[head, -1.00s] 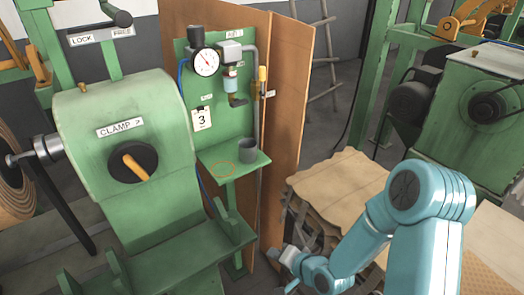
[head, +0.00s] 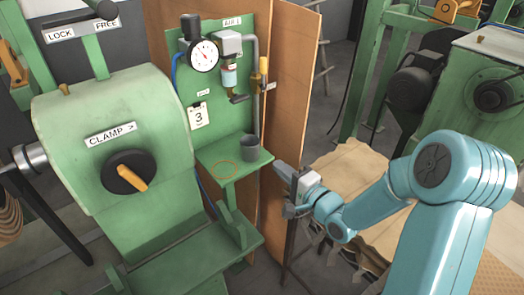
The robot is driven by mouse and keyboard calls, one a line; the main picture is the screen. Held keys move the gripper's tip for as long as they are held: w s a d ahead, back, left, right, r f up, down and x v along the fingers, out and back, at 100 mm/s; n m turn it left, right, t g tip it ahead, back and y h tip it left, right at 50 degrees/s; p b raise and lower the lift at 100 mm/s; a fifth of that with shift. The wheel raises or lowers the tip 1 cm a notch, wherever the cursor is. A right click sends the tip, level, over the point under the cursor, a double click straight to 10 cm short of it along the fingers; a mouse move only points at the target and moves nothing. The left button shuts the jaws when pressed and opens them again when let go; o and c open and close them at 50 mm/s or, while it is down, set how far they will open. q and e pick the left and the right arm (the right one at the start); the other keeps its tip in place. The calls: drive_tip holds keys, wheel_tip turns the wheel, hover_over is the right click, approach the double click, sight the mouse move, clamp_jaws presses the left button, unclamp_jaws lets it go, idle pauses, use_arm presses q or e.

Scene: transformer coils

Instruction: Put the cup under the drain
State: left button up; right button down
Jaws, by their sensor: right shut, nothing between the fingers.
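A dark grey cup (head: 249,149) stands upright at the back right of a small green shelf (head: 233,166). An orange ring (head: 225,169) is marked on the shelf to the left of the cup. The drain (head: 238,98) is a dark bent outlet below the filter bowl (head: 229,75), above the shelf. My right gripper (head: 279,171) is to the right of the shelf and slightly lower than the cup, apart from it, shut and empty. My left gripper is not in view.
A green machine with a CLAMP knob (head: 126,172) stands at the left. A brown wooden panel (head: 290,75) is behind and right of the shelf. A pressure gauge (head: 204,55) and upright pipe are above it. Brown sheets (head: 345,165) lie under my right arm.

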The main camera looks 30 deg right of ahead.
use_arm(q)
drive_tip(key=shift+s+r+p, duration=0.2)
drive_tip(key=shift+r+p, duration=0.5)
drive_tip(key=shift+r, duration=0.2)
use_arm(e)
approach(244, 139)
drive_tip(key=shift+w+d, duration=0.1)
drive_tip(key=shift+w, duration=0.55)
drive_tip(key=shift+w+f, duration=0.1)
drive_tip(key=shift+w, duration=0.05)
drive_tip(key=w+b, duration=0.2)
drive_tip(key=w, duration=0.2)
drive_tip(key=w+b, duration=0.2)
drive_tip(key=w, duration=0.2)
drive_tip(key=shift+a, duration=0.25)
drive_tip(key=shift+w+a, duration=0.1)
drive_tip(key=shift+w, duration=0.3)
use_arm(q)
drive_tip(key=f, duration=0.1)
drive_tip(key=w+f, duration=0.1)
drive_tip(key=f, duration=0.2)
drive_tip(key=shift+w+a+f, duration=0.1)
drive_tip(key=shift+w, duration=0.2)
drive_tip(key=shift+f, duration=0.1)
use_arm(e)
drive_tip(key=shift+s, duration=0.1)
